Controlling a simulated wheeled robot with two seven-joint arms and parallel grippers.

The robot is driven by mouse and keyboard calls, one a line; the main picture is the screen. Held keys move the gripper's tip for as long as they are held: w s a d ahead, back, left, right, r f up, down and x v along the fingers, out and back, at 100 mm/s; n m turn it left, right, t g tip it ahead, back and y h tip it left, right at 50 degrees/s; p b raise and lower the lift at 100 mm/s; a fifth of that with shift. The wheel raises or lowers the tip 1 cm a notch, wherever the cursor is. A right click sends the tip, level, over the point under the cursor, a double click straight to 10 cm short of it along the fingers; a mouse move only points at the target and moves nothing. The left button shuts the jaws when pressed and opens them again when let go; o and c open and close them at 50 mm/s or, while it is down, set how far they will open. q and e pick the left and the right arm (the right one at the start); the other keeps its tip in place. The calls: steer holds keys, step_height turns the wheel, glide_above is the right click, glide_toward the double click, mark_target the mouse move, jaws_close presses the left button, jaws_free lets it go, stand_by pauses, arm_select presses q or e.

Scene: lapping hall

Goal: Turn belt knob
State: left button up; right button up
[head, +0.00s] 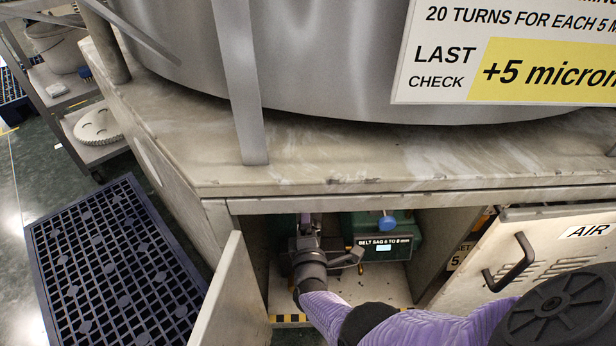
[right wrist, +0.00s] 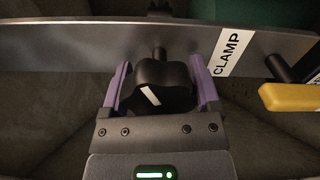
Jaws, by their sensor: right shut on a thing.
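My right gripper (right wrist: 160,78) is shut on a black lobed knob (right wrist: 162,90) with a white pointer mark. The purple fingers stand on either side of the knob, which sits on a short shaft in front of a grey metal bar (right wrist: 90,45). The white mark slants from upper left to lower right. In the head view my right arm reaches into the open cabinet, and the wrist hides the knob there. A green unit (head: 400,232) beside it carries a "BELT SAG 4 TO 8 mm" label (head: 384,243) and a small lit display. My left gripper is not in view.
A "CLAMP" label (right wrist: 227,52) and a yellow-handled lever (right wrist: 288,97) lie right of the knob. The cabinet's open door (head: 232,295) stands left of my arm. A stone-like top (head: 330,170) overhangs the opening. An "AIR" panel (head: 560,245) is at right.

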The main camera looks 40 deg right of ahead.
steer(key=shift+n, duration=0.5)
steer(key=o, duration=1.1)
steer(key=shift+s+a, duration=0.25)
steer(key=shift+s, duration=0.05)
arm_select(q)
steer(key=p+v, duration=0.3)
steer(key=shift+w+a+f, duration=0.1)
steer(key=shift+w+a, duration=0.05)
arm_select(e)
steer(key=v, duration=0.9)
